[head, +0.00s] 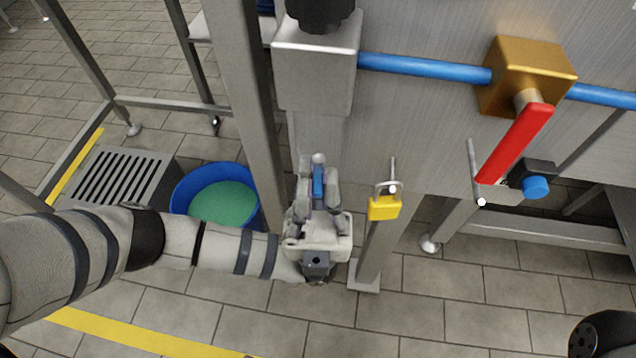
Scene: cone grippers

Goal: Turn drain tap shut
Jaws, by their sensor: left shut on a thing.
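My left gripper (318,192) reaches in from the left and is shut on a small blue handle (318,178), which looks like the drain tap's. The handle shows upright between the two grey fingers, in front of the steel panel's lower left part. The tap's body and spout are mostly hidden by the gripper, so I cannot tell whether the tap is open or shut. A blue tub (186,183) with green liquid stands on the floor to the left of the gripper. My right gripper is not in view.
A brass valve (545,62) with a red lever (517,142) sits on a blue pipe (425,68) at upper right. A yellow padlock (384,207) hangs right of my gripper. A blue knob (536,187) is further right.

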